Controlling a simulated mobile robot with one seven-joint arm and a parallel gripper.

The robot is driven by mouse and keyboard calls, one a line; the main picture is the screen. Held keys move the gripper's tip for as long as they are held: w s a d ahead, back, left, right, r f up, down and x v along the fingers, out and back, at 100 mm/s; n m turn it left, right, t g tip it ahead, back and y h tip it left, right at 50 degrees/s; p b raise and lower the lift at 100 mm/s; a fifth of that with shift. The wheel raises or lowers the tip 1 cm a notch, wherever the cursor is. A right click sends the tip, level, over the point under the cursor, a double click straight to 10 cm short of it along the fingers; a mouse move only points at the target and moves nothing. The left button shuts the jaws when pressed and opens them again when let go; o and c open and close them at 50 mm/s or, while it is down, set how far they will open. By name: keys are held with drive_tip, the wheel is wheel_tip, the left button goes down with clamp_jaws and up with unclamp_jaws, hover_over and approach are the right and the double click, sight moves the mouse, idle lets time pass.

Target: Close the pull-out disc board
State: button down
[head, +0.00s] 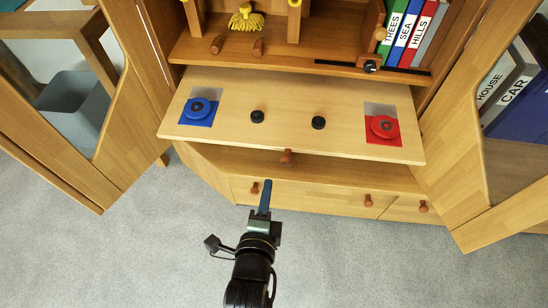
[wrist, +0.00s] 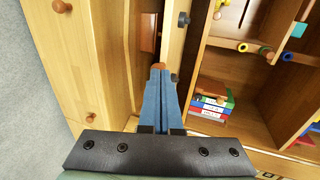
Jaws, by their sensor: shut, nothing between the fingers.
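The pull-out disc board (head: 290,95) is a light wooden panel sticking out of the cabinet in the head view. It carries a blue disc (head: 199,107) on a blue square, a red disc (head: 384,127) on a red square, and two black knobs (head: 257,116) between them. A brown knob (head: 286,157) sits at the middle of its front edge. My gripper (head: 265,185) is shut and empty, in front of the board and below its edge in the picture. In the wrist view its blue fingers (wrist: 158,95) are together, their tips near the board's edge (wrist: 174,40).
Drawers with brown knobs (head: 368,200) lie below the board. Open cabinet doors stand at left (head: 60,150) and right (head: 480,195). Books (head: 408,35) stand on the shelf above. A grey bin (head: 75,105) is at the left. The carpet (head: 150,250) in front is clear.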

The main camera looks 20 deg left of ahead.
drive_tip(key=b, duration=0.3)
approach(275, 148)
drive_tip(key=x, duration=0.5)
drive_tip(key=shift+f, duration=0.25)
drive_tip(key=shift+w+a, duration=0.2)
drive_tip(key=shift+w, duration=0.45)
